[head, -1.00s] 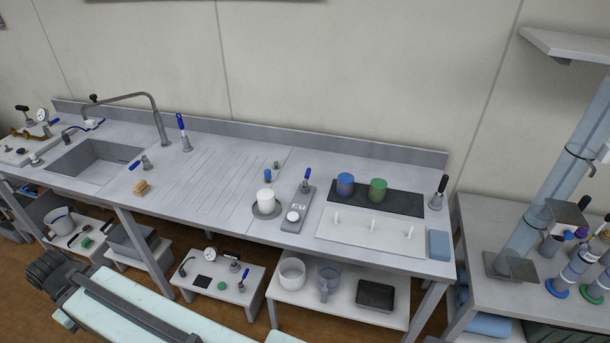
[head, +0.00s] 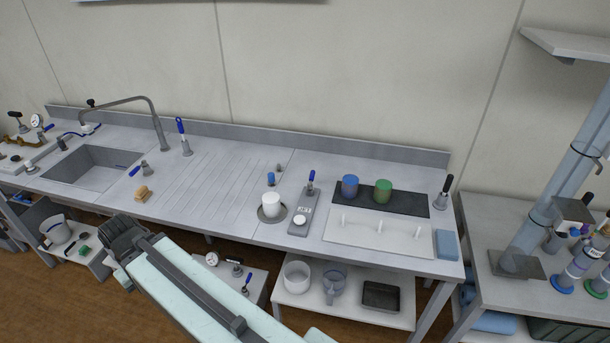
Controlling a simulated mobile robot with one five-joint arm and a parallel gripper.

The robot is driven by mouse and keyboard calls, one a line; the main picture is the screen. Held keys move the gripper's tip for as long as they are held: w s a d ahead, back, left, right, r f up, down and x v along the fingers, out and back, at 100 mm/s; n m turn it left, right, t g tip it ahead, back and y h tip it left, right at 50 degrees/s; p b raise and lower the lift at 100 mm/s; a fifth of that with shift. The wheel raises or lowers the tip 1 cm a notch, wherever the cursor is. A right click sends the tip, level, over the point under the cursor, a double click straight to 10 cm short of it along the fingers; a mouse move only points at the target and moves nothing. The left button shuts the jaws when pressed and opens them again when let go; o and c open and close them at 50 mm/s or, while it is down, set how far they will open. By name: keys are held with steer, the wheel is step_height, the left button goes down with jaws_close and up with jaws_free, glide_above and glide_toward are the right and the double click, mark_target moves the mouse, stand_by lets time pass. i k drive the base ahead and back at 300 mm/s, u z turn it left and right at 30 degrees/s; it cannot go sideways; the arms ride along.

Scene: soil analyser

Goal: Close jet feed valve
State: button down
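Several small levers could be the jet feed valve, and I cannot tell which it is. One blue lever (head: 310,180) stands upright on a grey labelled block (head: 299,226) on the bench. A tall blue-handled lever (head: 182,130) stands behind the sink's right side. A small blue lever (head: 136,170) lies tilted at the sink's right edge. Another blue lever (head: 247,280) is on a low white box with a gauge (head: 212,259) under the bench, partly hidden by my arm. My pale arm with a dark joint crosses the lower left. My gripper's fingers do not show.
A white cup (head: 271,204) stands on a round plate. Blue (head: 350,185) and green (head: 383,191) pots stand on a dark mat. A sink (head: 92,168) with an arched tap is at left. A black-handled lever (head: 443,192) stands at the bench's right end.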

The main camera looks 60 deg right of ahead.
mark_target(312, 179)
steer(key=z, duration=0.05)
steer(key=i, duration=1)
steer(key=u, duration=0.05)
